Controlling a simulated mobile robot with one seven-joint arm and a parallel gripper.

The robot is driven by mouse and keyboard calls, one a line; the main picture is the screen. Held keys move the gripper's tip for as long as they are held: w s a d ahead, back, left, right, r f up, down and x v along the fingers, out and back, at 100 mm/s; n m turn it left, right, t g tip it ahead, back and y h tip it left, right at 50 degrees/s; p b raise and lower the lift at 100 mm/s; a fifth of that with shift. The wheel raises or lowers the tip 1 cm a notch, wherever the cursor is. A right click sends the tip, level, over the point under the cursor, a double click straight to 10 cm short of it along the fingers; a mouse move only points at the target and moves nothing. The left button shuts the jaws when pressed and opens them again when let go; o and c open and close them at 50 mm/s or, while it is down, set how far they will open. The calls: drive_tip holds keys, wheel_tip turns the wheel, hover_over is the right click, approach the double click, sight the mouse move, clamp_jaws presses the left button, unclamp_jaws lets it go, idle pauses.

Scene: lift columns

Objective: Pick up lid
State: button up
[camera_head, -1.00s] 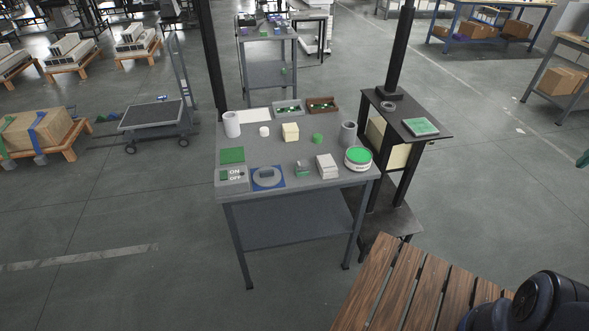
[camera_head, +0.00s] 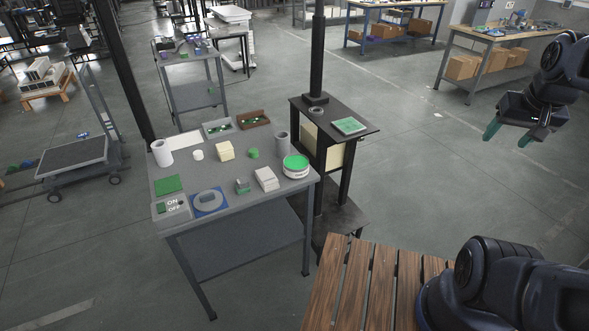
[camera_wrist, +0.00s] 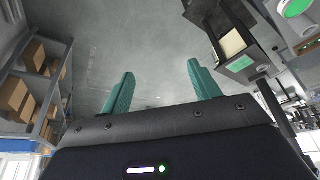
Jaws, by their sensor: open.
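A round white container (camera_head: 296,172) with a green top (camera_head: 296,162) stands at the right front corner of the grey table (camera_head: 240,208). A grey rounded piece (camera_head: 208,200) lies on a blue square at the table's front left. I cannot tell for sure which of these is the lid. My gripper (camera_head: 510,133) is at the upper right of the head view, over open floor and well away from the table. Its teal fingers are apart and empty in the wrist view (camera_wrist: 160,90). A green round top (camera_wrist: 296,8) shows at that view's upper right corner.
A white cylinder (camera_head: 161,153), a grey cylinder (camera_head: 282,144), cream blocks (camera_head: 224,151) and small bins (camera_head: 253,119) share the table. A black stand with a post (camera_head: 317,60) stands right of it. A slatted wooden surface (camera_head: 345,290) is in front.

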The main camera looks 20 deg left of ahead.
drive_tip(key=c, duration=0.4)
drive_tip(key=shift+o, duration=0.2)
